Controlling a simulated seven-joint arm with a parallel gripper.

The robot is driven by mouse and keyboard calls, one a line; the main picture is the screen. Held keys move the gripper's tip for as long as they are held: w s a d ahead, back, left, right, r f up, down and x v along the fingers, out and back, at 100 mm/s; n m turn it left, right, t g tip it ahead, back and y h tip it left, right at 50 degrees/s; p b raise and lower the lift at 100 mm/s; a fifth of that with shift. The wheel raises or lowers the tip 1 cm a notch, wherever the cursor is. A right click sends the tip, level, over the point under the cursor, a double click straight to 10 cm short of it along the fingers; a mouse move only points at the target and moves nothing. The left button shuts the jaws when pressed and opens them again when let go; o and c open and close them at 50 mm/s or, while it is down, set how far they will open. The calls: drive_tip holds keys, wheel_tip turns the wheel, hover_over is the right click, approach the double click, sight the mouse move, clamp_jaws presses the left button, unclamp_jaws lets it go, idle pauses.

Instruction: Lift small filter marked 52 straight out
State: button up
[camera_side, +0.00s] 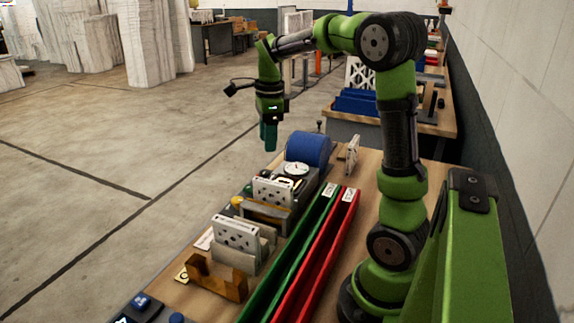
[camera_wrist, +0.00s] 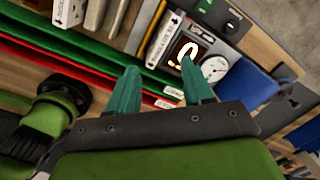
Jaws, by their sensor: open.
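Several white filters with dark holes stand upright. One filter (camera_side: 237,233) is in a holder at the front, one (camera_side: 272,190) stands farther back, and another (camera_side: 352,150) stands alone at the right rear. No number 52 is readable, so I cannot tell which filter bears it. In the wrist view, a white filter's edge (camera_wrist: 166,37) shows beyond the fingertips, and another filter (camera_wrist: 70,12) shows at the top left.
Long green (camera_side: 300,250) and red (camera_side: 325,255) trays run along the bench. A blue cylinder (camera_side: 308,148) and a round dial (camera_side: 296,168) stand toward the back. A brown bracket (camera_side: 216,280) sits at the front. The air around my gripper looks clear.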

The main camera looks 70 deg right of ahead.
sight(272, 182)
drive_tip(key=f+m, duration=0.2)
drive_tip(key=f, duration=0.3)
drive_tip(key=f+m, duration=0.3)
drive_tip(key=f, duration=0.2)
drive_tip(key=d+f+m, duration=0.1)
drive_tip(key=f+m, duration=0.1)
drive_tip(key=f, duration=0.3)
drive_tip(key=shift+s+d+f+m+g, duration=0.1)
drive_tip(key=shift+m+g, duration=0.3)
clamp_jaws()
